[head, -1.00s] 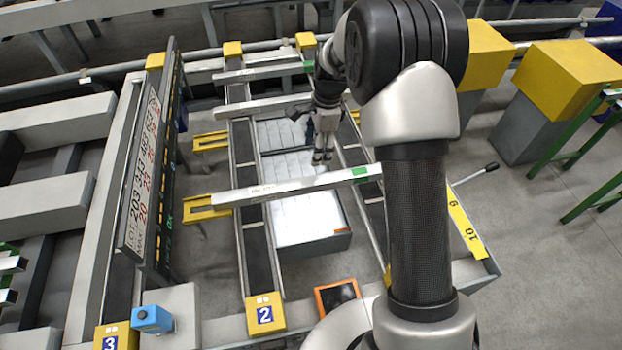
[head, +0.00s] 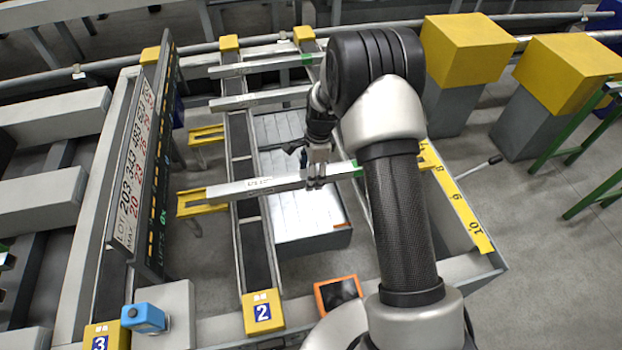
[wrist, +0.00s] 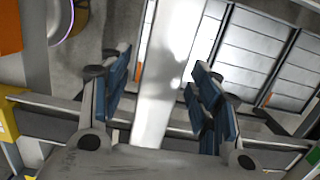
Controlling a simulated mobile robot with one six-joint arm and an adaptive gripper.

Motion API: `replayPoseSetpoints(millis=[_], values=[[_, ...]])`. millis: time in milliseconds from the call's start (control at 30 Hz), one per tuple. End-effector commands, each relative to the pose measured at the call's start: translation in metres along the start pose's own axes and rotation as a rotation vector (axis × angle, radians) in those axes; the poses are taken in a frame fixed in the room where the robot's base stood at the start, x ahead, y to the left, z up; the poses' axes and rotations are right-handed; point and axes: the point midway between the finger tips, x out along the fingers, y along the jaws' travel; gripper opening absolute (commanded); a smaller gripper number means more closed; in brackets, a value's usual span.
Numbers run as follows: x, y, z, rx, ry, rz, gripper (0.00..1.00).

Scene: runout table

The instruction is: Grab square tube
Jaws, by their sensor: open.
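The nearest square tube (head: 250,187) is a long pale grey bar with a green right end. It lies across the rails of the runout table (head: 254,232). My gripper (head: 317,182) is open at this tube, near its green end. In the wrist view the tube (wrist: 172,62) runs between the blue-padded fingers of my gripper (wrist: 160,88), with a gap on each side. I cannot tell how far down the fingers reach beside it. Two more square tubes, the middle one (head: 258,98) and the far one (head: 262,67), lie behind it across the rails.
A pale slatted bin (head: 305,215) sits below the tubes between the rails. A tall sign board (head: 135,165) stands at left. Yellow brackets (head: 204,203) stick out beside the left rail. A blue box (head: 144,318) and an orange-framed screen (head: 338,293) are at the front.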

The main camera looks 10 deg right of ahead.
Motion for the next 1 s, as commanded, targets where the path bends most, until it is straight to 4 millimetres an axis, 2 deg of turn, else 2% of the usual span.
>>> replayPoseSetpoints(millis=[67, 267, 1000], values=[[0.0052, -0.0009, 0.0001, 0.0, 0.0, -0.002, 0.57], [0.0041, -0.001, 0.0002, 0.0, 0.0, -0.003, 0.56], [0.0041, -0.0008, 0.0, 0.001, 0.0, -0.002, 0.07]])
